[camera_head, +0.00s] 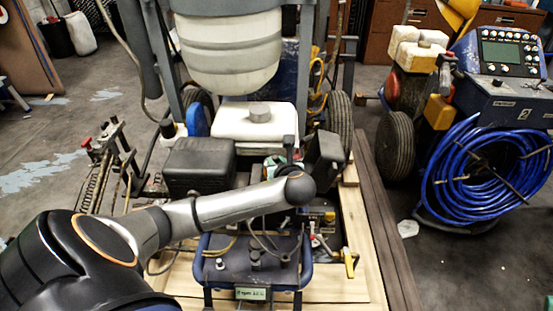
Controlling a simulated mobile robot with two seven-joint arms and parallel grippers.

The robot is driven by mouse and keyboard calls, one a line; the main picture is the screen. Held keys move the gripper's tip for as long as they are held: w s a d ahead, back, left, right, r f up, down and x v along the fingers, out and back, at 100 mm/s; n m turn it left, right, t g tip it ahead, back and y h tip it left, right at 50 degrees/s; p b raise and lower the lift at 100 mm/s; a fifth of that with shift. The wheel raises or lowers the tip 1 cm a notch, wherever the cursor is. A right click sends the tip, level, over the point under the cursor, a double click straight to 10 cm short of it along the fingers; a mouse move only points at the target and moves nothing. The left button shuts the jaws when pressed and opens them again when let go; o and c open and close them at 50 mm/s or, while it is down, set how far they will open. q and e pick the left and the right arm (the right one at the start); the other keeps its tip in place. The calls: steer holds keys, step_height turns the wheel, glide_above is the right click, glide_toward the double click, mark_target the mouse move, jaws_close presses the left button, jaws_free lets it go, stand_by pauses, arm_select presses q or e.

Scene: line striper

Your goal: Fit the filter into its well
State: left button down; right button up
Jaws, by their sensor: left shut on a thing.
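My left arm comes in from the lower left and reaches over the line striper. Its rounded wrist (298,188) is above the middle of the machine. My left gripper (290,165) is beyond the wrist, among dark engine parts, and its fingers are hard to make out. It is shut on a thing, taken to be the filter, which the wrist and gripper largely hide. I cannot make out the filter's shape or the well. My right gripper is not in view.
The striper carries a large pale tank (230,55), a white fuel tank (253,122) and a black box (200,163). A blue-framed panel (252,265) is in front. A second machine with a coiled blue hose (480,170) stands at right.

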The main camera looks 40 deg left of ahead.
arm_select(q)
steer(key=shift+f, duration=1.25)
stand_by(0.7)
steer(key=c, duration=0.7)
jaws_free()
steer(key=shift+o, duration=0.5)
steer(key=shift+o, duration=1.3)
steer(key=p+v, duration=0.2)
steer(key=p, duration=0.1)
steer(key=shift+d+r, duration=0.15)
steer(key=shift+r, duration=0.05)
steer(key=p+v, duration=0.4)
steer(key=p, duration=0.2)
steer(key=shift+s+d, duration=0.25)
steer(key=shift+s, duration=0.05)
